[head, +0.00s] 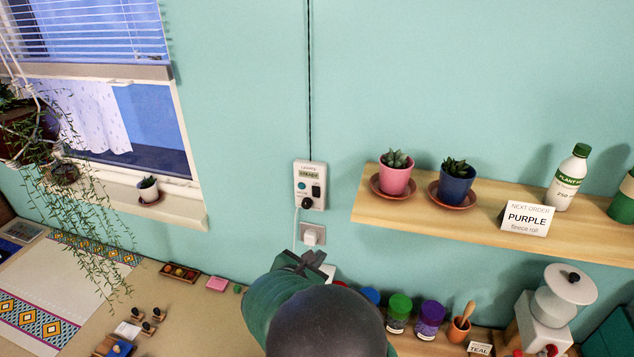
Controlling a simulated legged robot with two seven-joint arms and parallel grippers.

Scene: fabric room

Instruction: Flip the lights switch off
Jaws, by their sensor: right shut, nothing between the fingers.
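A white wall control box (310,184) hangs on the teal wall at the centre. It has a small greenish label or display, a blue round button, a dark switch (316,191) and a black knob (307,203). The lettering at its top is too small to read surely, and I cannot tell the switch's position. My right gripper (299,261) is below the box and the outlet, apart from the box in the picture. It is shut and empty, partly hidden by my own arm. My left gripper is out of view.
A white plug sits in the outlet (312,234) under the box. A wooden shelf (480,225) at right holds potted succulents (394,173), a sign and a bottle (570,178). Jars (398,313) stand below. A window and trailing plant (75,200) are at left. The wall around the box is clear.

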